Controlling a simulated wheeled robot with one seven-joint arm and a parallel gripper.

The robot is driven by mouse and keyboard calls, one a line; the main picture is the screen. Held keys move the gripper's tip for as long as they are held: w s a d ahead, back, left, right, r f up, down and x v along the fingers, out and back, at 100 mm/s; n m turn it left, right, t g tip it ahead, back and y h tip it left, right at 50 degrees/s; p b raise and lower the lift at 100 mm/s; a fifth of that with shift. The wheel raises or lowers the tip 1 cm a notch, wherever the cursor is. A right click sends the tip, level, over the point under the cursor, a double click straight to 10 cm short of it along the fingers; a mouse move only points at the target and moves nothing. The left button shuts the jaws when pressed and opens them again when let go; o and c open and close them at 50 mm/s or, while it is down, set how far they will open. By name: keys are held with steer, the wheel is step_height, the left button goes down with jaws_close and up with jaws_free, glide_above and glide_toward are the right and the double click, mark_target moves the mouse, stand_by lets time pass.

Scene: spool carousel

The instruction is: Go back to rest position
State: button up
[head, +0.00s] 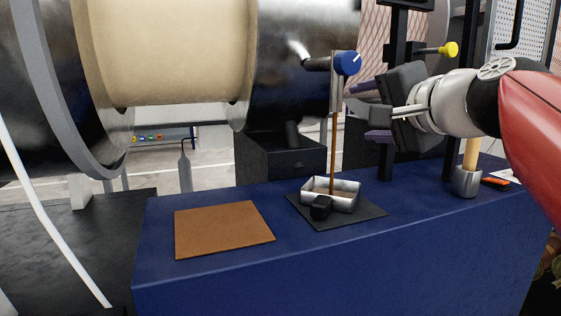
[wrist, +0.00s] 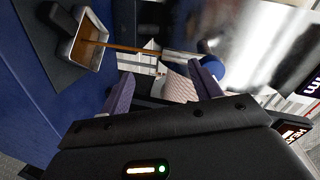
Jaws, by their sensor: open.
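My gripper (head: 352,110) is open, at the right of a blue round knob (head: 347,63) and a little below it. Its two purple fingers point left in the head view, with nothing seen held between them. In the wrist view my gripper (wrist: 163,80) shows its fingers spread apart, and the blue knob (wrist: 212,69) lies partly behind the right finger. The knob sits on a metal fitting above the bench. A thin brown column (head: 333,150) runs from below the fitting down into a metal tray (head: 345,202); whether it is liquid or solid I cannot tell.
A large drum (head: 170,50) stands behind. Black posts (head: 385,152) rise near my gripper.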

steer(key=s+f+n+g+h, duration=0.1)
steer(key=s+f+n+g, duration=0.2)
steer(key=f, duration=0.9)
steer(key=s+a+f+n+g+h, duration=0.1)
steer(key=s+f+n+g+h, duration=0.1)
steer(key=s+f, duration=0.7)
steer(key=s+f+n+g+h, duration=0.2)
steer(key=s+f+n+g, duration=0.2)
steer(key=f, duration=1.2)
steer(key=shift+s+a+n, duration=0.15)
steer(key=shift+s+n, duration=0.55)
steer(key=shift+s, duration=0.4)
